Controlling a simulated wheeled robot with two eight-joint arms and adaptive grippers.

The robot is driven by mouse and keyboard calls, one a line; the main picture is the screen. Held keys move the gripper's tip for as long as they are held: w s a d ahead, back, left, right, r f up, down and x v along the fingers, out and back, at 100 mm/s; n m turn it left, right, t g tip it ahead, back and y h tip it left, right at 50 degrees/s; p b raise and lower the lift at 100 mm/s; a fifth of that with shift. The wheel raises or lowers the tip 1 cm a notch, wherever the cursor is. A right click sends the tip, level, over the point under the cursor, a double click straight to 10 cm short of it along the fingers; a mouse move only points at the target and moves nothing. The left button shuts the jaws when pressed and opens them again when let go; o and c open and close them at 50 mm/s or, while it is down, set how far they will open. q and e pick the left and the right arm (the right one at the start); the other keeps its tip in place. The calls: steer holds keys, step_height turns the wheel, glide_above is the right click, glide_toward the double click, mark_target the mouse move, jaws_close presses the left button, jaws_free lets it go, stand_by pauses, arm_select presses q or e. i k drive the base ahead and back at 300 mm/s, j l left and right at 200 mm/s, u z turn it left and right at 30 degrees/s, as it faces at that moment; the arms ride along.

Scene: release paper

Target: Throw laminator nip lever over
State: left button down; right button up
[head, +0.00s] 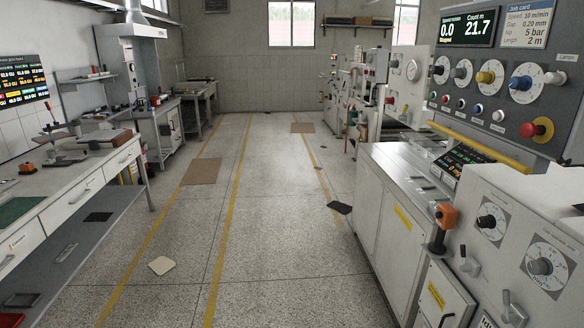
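The machine at right, seemingly the laminator (386,205), has a long light cabinet and a dark control panel (500,85) above it. A lever with an orange grip (446,215) and a dark shaft stands nearly upright at its near side; I take it for the nip lever, though I cannot read a label naming it. Small metal levers (469,262) sit on the light housing below and right of it, one more at the bottom edge (512,309). The job card (528,24) reads "Nip 5 bar". Neither gripper is in view.
A yellow bar (478,145) crosses above the machine bed. A red knob on a yellow base (536,129) is on the panel. A workbench (75,170) with tools runs along the left. The aisle floor (265,200) is mostly clear, with brown mats (201,171) and a dark piece (340,207).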

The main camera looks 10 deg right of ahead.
mark_target(403, 118)
steer(key=i+z, duration=0.25)
steer(key=i, duration=0.4)
steer(key=i+j+z, duration=0.3)
steer(key=i, duration=0.35)
steer(key=i+l+z, duration=0.15)
steer(key=i+z, duration=0.45)
steer(key=z, duration=0.25)
steer(key=i+z, duration=0.4)
steer(key=k, duration=0.1)
